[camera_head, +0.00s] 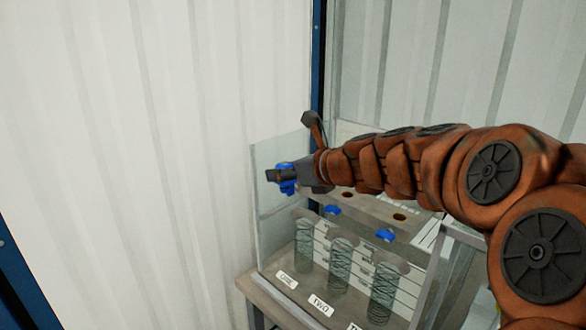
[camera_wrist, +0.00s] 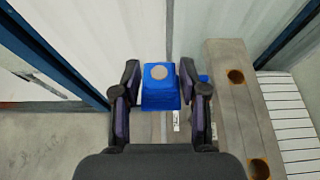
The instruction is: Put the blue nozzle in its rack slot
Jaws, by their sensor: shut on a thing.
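My gripper (camera_head: 280,177) is shut on a blue nozzle (camera_head: 288,187) at the left end of the rack. In the wrist view the blue nozzle (camera_wrist: 160,97), with a pale round top, sits between the two dark fingers of my gripper (camera_wrist: 160,93). The rack (camera_head: 375,207) has a flat top board with dark round holes, one at its left (camera_head: 347,194) and one further right (camera_head: 399,217). In the wrist view the board (camera_wrist: 245,115) lies right of my gripper. The held nozzle's lower end is hidden.
Two other blue pieces (camera_head: 332,210) (camera_head: 386,235) sit along the rack's front. Below stand several clear cylinders with coils (camera_head: 341,265), with labels, one reading TWO (camera_head: 320,306). A clear panel (camera_head: 282,160) stands at the rack's left. A white corrugated wall (camera_head: 130,150) is close on the left.

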